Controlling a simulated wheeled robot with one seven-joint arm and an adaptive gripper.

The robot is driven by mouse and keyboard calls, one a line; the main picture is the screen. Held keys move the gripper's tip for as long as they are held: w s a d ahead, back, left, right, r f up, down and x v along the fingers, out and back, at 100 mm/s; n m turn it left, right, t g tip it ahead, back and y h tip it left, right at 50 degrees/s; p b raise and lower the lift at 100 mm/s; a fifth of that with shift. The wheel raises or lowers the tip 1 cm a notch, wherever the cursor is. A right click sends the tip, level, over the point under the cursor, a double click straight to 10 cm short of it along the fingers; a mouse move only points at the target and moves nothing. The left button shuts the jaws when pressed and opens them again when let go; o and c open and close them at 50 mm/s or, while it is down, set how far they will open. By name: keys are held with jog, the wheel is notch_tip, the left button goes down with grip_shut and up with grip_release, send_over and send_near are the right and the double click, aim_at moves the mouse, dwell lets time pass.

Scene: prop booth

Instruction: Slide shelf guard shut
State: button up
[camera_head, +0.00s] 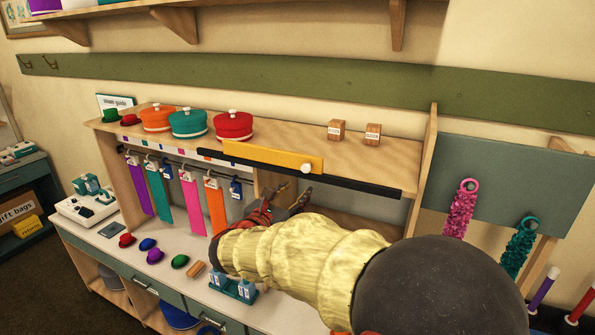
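The shelf guard (270,157) is a yellow bar on a long black rail (368,185) along the front edge of the wooden shelf. It covers the middle part of that edge. A round white knob (306,168) is on its right end. The rail is bare to the right of the guard. My gripper (286,192) is in front of and below the guard, a little left of the knob in the picture. Its dark and red fingers appear spread apart with nothing between them. I see no contact with the knob. My arm hides part of the counter.
Orange (158,117), teal (188,123) and red (233,125) round hats stand on the shelf behind the guard's left side. Two small wooden blocks (373,134) stand further right. Coloured ribbons (190,190) hang below the shelf at left. A wooden upright (424,165) closes the right end.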

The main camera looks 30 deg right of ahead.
aim_at(305, 170)
jog(key=w+d, duration=0.2)
jog(key=w+d+r+n+p, duration=0.1)
jog(key=d, duration=0.1)
jog(key=w+d+r+n+t, duration=0.1)
jog(key=w+d, duration=0.1)
jog(key=shift+w+r+p, duration=0.25)
jog(key=shift+w+p, duration=0.05)
jog(key=shift+p, duration=0.1)
jog(key=shift+a, duration=0.1)
jog(key=shift+c, duration=0.2)
grip_shut()
dwell(0.6)
